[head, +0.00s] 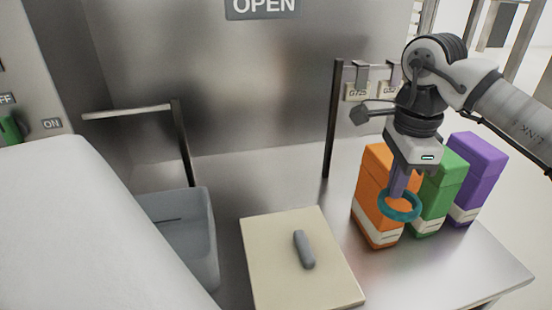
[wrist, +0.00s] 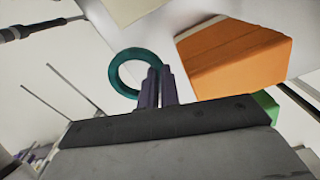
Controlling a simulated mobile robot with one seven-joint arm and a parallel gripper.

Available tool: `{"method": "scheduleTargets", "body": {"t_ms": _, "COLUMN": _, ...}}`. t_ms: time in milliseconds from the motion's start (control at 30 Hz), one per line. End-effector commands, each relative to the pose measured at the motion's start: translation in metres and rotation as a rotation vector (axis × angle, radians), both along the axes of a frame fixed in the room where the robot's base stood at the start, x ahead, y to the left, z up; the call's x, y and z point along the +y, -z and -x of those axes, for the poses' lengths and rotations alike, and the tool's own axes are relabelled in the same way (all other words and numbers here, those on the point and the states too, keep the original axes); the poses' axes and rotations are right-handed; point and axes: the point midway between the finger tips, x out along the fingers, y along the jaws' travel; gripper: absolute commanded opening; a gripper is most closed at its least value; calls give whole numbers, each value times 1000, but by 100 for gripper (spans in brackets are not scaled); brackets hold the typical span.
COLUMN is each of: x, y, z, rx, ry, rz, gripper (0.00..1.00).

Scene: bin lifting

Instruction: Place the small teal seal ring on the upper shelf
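The small teal seal ring (head: 401,216) is held at the tips of my gripper (head: 399,186), in front of the orange box in the head view. In the wrist view the teal ring (wrist: 115,74) sticks out to the left of the gripper fingers (wrist: 158,84), which are close together on its rim. The ring appears to be clear of the table, though its exact height is hard to tell. I cannot make out an upper shelf in either view.
Orange (head: 368,196), green (head: 447,178) and purple (head: 480,165) boxes stand in a row at the right. A cream board (head: 270,282) with a grey rounded object (head: 304,249) lies mid-table. A grey bin (head: 203,240) is at left. A post (head: 333,120) with hanging tags stands behind.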

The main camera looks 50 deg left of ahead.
Motion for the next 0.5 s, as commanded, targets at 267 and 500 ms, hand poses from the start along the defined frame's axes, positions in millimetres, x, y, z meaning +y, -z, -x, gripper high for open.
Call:
{"method": "scheduleTargets", "body": {"t_ms": 267, "x": 20, "y": 3, "z": 13, "rx": -1, "ry": -575, "rz": 1, "gripper": 0}}
{"method": "scheduleTargets", "body": {"t_ms": 500, "x": 26, "y": 2, "z": 17, "rx": 0, "ry": -766, "rz": -1, "gripper": 0}}
